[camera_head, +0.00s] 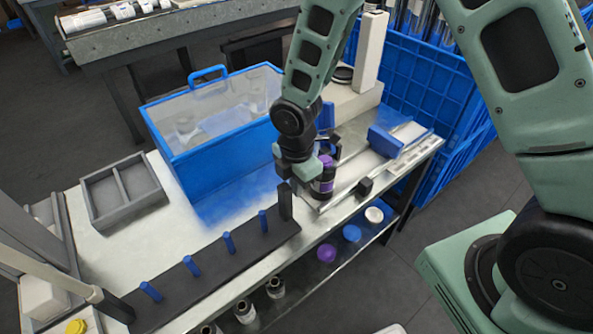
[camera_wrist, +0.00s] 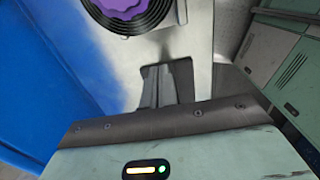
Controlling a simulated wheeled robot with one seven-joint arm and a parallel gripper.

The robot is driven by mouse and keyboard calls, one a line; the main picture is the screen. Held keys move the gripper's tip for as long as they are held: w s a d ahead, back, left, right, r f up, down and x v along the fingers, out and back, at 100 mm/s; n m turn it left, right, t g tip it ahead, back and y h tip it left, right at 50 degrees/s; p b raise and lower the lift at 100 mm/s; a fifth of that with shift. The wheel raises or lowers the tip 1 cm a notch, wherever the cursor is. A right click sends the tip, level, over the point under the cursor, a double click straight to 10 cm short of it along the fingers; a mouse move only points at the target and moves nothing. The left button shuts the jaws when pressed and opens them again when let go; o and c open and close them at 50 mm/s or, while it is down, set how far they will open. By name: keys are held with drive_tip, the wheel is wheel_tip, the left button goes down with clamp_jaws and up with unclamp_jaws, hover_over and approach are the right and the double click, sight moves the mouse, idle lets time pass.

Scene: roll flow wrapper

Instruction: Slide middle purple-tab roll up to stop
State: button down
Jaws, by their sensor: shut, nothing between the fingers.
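The purple-tab roll (camera_head: 322,188) stands upright on the metal table, a dark cylinder with purple bands. In the wrist view its end (camera_wrist: 128,10) shows as a purple knob within black rings, cut off by the top edge. My gripper (camera_head: 312,170) is close beside the roll on its left; whether they touch I cannot tell. In the wrist view the fingers (camera_wrist: 167,85) are together and empty, below the roll and apart from it in the picture. A small black block (camera_head: 365,187) on the rail to the right may be a stop.
A blue-framed clear bin (camera_head: 190,160) stands left of my arm. A dark strip with blue pegs (camera_head: 205,262) lies along the table's front edge. A blue-and-white device (camera_head: 398,138) is at the right. A grey tray (camera_head: 122,192) sits at far left, with bare table around it.

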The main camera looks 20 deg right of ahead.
wheel_tip(320, 180, down, 2)
drive_tip(key=shift+f, duration=0.1)
drive_tip(key=shift+w+d+p, duration=0.2)
drive_tip(key=shift+d+p, duration=0.05)
drive_tip(key=shift+d, duration=0.35)
drive_tip(key=shift+w+d+p, duration=0.15)
drive_tip(key=shift+d+p, duration=0.05)
drive_tip(key=shift+d, duration=0.4)
drive_tip(key=shift+w+d, duration=0.3)
drive_tip(key=shift+d, duration=0.45)
drive_tip(key=w+d+p, duration=0.1)
drive_tip(key=d+p, duration=0.1)
drive_tip(key=d, duration=0.3)
drive_tip(key=w+d+p, duration=0.2)
drive_tip(key=d, duration=0.3)
drive_tip(key=w+d+p, duration=0.1)
drive_tip(key=w+d, duration=0.1)
drive_tip(key=d, duration=0.3)
drive_tip(key=shift+d+p, duration=0.15)
drive_tip(key=shift+p, duration=0.25)
drive_tip(key=shift+w+d, duration=0.15)
drive_tip(key=shift+d, duration=0.35)
